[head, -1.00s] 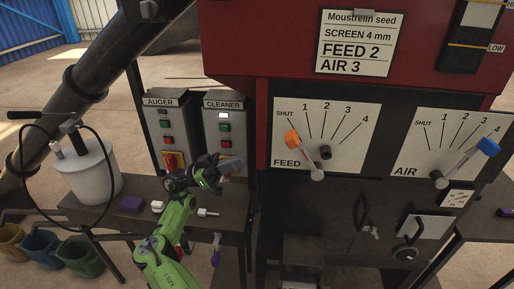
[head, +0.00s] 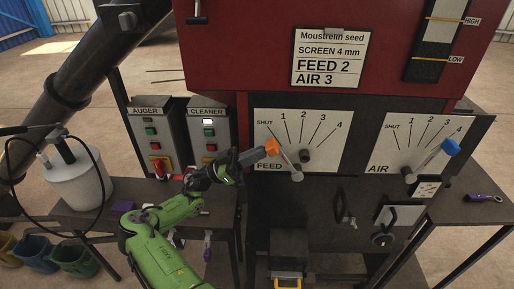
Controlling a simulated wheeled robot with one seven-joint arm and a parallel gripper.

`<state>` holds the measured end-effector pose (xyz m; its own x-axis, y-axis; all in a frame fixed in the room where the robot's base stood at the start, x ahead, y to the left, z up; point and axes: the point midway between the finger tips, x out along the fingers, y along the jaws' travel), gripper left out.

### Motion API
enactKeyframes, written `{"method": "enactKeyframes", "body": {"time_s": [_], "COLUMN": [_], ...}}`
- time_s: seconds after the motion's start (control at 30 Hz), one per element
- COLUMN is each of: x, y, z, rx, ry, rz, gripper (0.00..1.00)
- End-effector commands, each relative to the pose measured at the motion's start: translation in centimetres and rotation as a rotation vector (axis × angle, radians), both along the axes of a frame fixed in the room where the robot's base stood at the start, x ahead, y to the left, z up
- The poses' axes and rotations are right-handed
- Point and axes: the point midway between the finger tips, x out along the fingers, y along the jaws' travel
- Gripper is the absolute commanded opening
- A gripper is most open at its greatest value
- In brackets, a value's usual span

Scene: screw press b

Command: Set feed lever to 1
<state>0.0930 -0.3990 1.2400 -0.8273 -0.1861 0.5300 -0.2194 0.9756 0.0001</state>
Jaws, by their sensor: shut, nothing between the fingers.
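The feed lever has an orange knob (head: 272,147) on a pale arm that pivots at the lower middle of the white FEED plate (head: 325,140). The lever leans up and left, towards the SHUT end of the scale, left of the 1 mark. My gripper (head: 258,155) is shut and empty. It comes in from the left, its tip right beside the orange knob. I cannot tell whether it touches the knob. The card above (head: 327,58) reads FEED 2, AIR 3.
The AIR lever with its blue knob (head: 451,147) is at right, pointing near 4. AUGER (head: 155,140) and CLEANER (head: 208,135) switch boxes stand left of the plate, close to my arm. A white drum (head: 75,180) stands on the left bench.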

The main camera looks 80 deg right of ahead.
Motion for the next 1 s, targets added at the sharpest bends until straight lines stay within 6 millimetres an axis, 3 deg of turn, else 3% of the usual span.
{"method": "enactKeyframes", "body": {"time_s": [0.4, 0.7, 1.0], "x": [-0.4, -2.7, -3.6], "y": [-0.1, -0.6, -0.8], "z": [0.2, 2.5, 2.9], "rx": [0.002, 0.044, 0.062], "ry": [-0.011, -0.207, -0.275], "rz": [-0.001, -0.003, 0.000], "gripper": [0.00, 0.00, 0.00]}}
